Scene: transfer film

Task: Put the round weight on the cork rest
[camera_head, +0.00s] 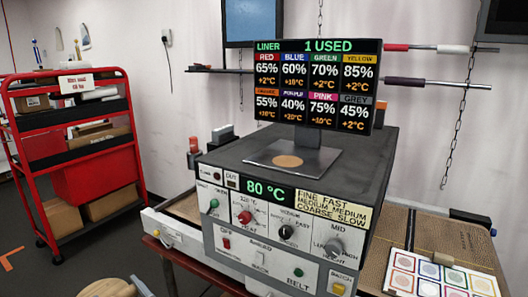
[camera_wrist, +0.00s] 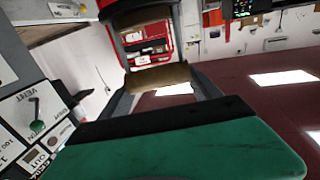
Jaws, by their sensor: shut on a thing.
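In the wrist view, my gripper (camera_wrist: 158,82) is shut on a brown-gold piece (camera_wrist: 157,76) held between its two grey fingertips. The piece is seen nearly edge-on and fits the round weight, but its round face does not show. The cork rest (camera_head: 288,161) is a small tan disc in the head view. It lies bare on a grey metal plate (camera_head: 265,158) on top of the grey machine, below the sign. The gripper and weight are not clearly seen in the head view, and the cork rest is not seen in the wrist view.
The sign (camera_head: 317,87) stands on a post behind the cork rest. The machine's front panel (camera_head: 262,225) carries knobs and buttons. A red shelf cart (camera_head: 125,150) stands at left. A colour card (camera_head: 440,275) lies at right. A tan round thing (camera_head: 108,288) shows at the bottom edge.

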